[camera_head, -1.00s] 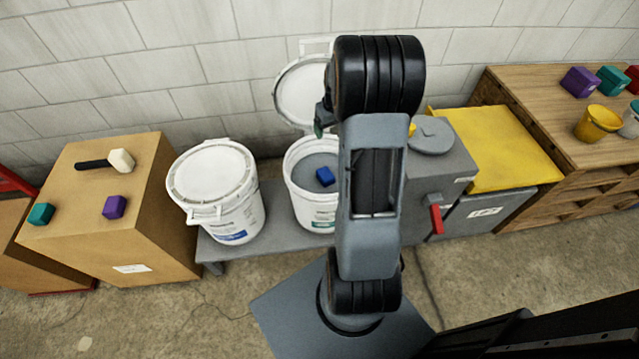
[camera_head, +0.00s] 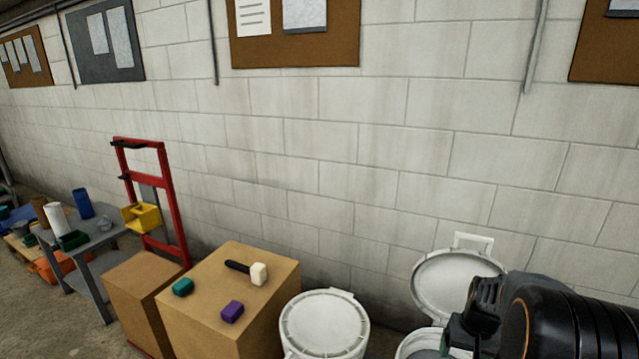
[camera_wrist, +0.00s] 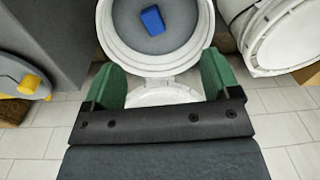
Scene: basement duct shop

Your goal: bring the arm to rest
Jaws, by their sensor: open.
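My arm shows at the lower right of the head view, with its dark gripper end (camera_head: 462,332) in front of the open white bucket (camera_head: 418,345). In the wrist view my gripper (camera_wrist: 160,80) has its two green fingers wide apart, with nothing between them. The open bucket (camera_wrist: 105,25) lies beyond the fingers, and a blue block (camera_wrist: 153,20) rests inside it. The block is not visible in the head view, where the bucket is cut off by the lower edge.
A lidded white bucket (camera_head: 325,325) stands left of the open one, whose raised lid (camera_head: 455,285) is behind it. A cardboard box (camera_head: 200,325) carries a mallet (camera_head: 257,273), a teal block (camera_head: 183,287) and a purple block (camera_head: 232,311). A red hand truck (camera_head: 170,200) stands farther left.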

